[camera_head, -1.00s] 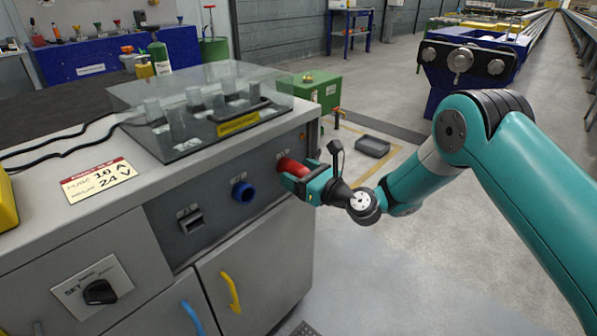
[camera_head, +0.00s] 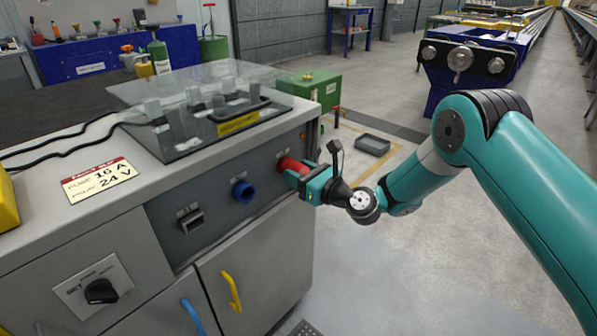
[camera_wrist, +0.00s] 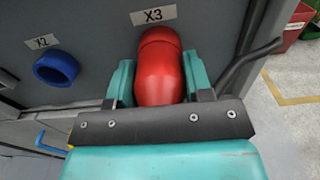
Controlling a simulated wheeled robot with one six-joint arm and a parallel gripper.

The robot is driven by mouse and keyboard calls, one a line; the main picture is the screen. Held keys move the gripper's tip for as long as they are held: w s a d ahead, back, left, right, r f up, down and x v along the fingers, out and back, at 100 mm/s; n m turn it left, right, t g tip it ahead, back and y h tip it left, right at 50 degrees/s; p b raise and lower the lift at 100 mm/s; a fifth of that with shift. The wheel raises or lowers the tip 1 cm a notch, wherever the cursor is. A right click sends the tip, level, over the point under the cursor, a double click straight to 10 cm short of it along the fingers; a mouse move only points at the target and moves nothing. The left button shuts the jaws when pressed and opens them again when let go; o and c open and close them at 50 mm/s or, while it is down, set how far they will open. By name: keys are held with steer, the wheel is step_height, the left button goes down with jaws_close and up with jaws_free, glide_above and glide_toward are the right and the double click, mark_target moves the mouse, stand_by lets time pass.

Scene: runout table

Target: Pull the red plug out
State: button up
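The red plug (camera_head: 290,165) sits at the right end of the grey front panel of the cabinet. In the wrist view the red plug (camera_wrist: 159,75) is upright in the picture under the label X3, its far end against the panel. My gripper (camera_head: 297,176) reaches it from the right. In the wrist view the teal fingers of my gripper (camera_wrist: 158,80) flank the plug on both sides and appear closed against it. The socket behind the plug is hidden.
A blue round socket (camera_head: 243,192), marked X2 in the wrist view, is left of the plug. A glass cover (camera_head: 205,100) lies over the cabinet top. A yellow handle (camera_head: 231,292) projects below. The floor (camera_head: 400,270) right of the cabinet is clear.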

steer(key=c, duration=0.3)
steer(key=shift+b+v, duration=0.85)
steer(key=shift+v, duration=2.2)
